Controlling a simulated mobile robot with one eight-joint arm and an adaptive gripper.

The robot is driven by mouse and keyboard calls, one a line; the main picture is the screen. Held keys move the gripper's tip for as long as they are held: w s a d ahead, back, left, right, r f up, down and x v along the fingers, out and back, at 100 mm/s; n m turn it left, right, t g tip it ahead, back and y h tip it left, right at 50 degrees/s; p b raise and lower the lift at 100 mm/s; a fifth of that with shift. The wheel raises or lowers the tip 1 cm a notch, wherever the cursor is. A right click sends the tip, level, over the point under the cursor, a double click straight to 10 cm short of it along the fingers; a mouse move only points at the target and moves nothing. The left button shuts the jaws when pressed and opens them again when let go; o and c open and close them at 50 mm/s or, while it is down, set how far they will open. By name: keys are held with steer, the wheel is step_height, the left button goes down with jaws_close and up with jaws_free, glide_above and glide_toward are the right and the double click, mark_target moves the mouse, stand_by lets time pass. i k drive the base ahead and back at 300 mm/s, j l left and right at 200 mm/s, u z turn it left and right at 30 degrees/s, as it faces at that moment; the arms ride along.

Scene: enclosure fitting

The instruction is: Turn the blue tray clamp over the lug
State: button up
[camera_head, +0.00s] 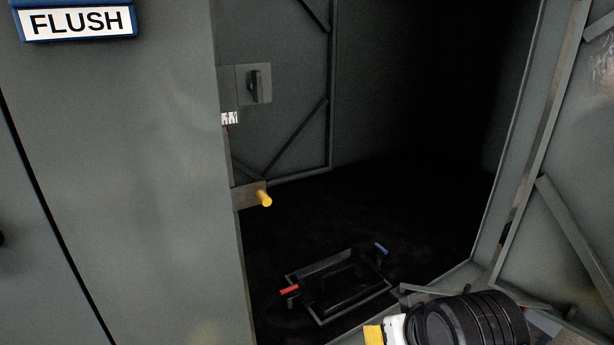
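The blue tray clamp (381,248) is a small blue-ended lever at the back right corner of a black tray (322,318). The tray lies on the dark floor inside the open enclosure. A red clamp (289,290) sits at the tray's left side. The blue lever points up and left, away from the tray's middle. The lug is too small and dark to make out, so I cannot tell how the blue clamp stands to it. I cannot make out my gripper's fingers anywhere in this view.
A black ribbed round body (470,322) with a white and yellow end fills the bottom right, in front of the enclosure. A yellow knob (264,198) sticks out at the left edge of the opening. The open door (570,170) stands on the right. The floor behind the tray looks clear.

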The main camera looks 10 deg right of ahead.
mark_target(381, 251)
steer(key=i+l, duration=0.1)
steer(key=l, duration=0.35)
steer(key=i+l, duration=0.1)
steer(key=l, duration=0.35)
steer(key=i+l, duration=0.15)
steer(key=l, duration=0.3)
steer(key=i+l, duration=0.1)
steer(key=l, duration=0.35)
